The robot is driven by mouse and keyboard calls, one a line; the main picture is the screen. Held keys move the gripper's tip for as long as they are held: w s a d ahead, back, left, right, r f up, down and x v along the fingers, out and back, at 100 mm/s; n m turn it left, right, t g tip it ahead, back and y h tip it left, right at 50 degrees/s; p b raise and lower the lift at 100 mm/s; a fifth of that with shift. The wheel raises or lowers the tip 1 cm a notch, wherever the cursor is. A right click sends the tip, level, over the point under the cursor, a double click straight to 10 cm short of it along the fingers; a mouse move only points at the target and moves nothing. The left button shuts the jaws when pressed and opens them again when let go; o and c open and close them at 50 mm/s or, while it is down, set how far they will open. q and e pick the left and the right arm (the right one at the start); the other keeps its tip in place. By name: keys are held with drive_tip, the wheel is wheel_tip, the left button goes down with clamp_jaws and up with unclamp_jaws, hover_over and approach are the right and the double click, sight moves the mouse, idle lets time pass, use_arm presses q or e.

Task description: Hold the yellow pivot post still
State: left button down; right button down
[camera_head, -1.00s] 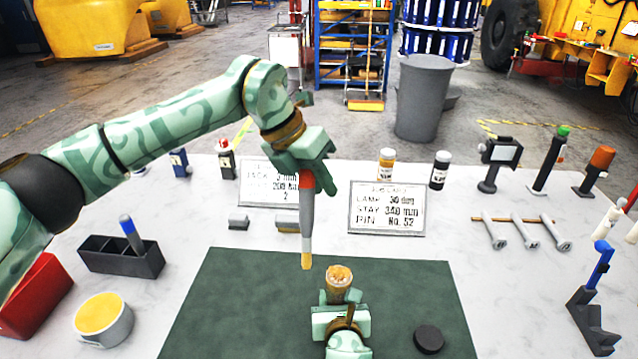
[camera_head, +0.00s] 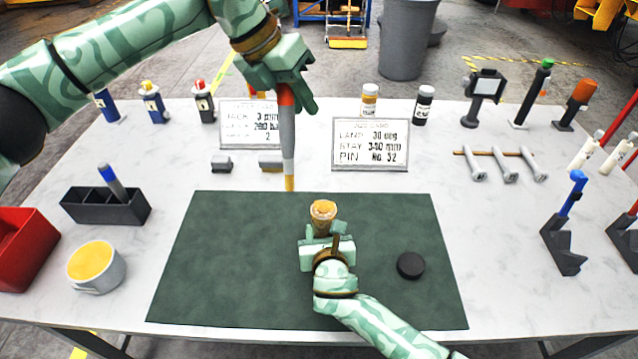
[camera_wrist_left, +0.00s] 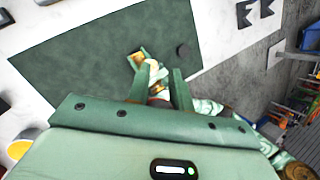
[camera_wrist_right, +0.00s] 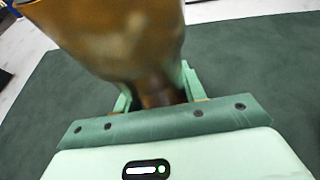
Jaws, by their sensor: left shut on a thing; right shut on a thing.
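The brownish-yellow post (camera_head: 323,212), which I take as the pivot post, stands roughly upright over the green mat. It has a flared, rough orange top. My right gripper (camera_head: 322,233) is shut around its narrower lower part. In the right wrist view the post (camera_wrist_right: 125,35) fills the upper left, and its foot is hidden. My left gripper (camera_head: 287,86) is shut on a slim tool (camera_head: 288,140) with an orange upper end, grey body and yellow tip. The tool hangs tip down, in the picture just left of and above the post, with a gap between them.
The green mat (camera_head: 230,280) is mostly bare, with a black puck (camera_head: 410,265) at right. A yellow-topped pot (camera_head: 96,268) and a dark holder (camera_head: 105,207) stand left. Two printed cards (camera_head: 384,145) stand behind, and a blue-topped stand (camera_head: 566,235) is at right.

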idle(0.5)
use_arm(q)
wheel_tip(320, 180, up, 4)
drive_tip(key=t+h, duration=0.1)
drive_tip(key=t, duration=0.1)
drive_tip(key=shift+n, duration=0.3)
drive_tip(key=f, duration=0.4)
drive_tip(key=shift+w+d+f, duration=0.25)
drive_tip(key=shift+f, duration=0.05)
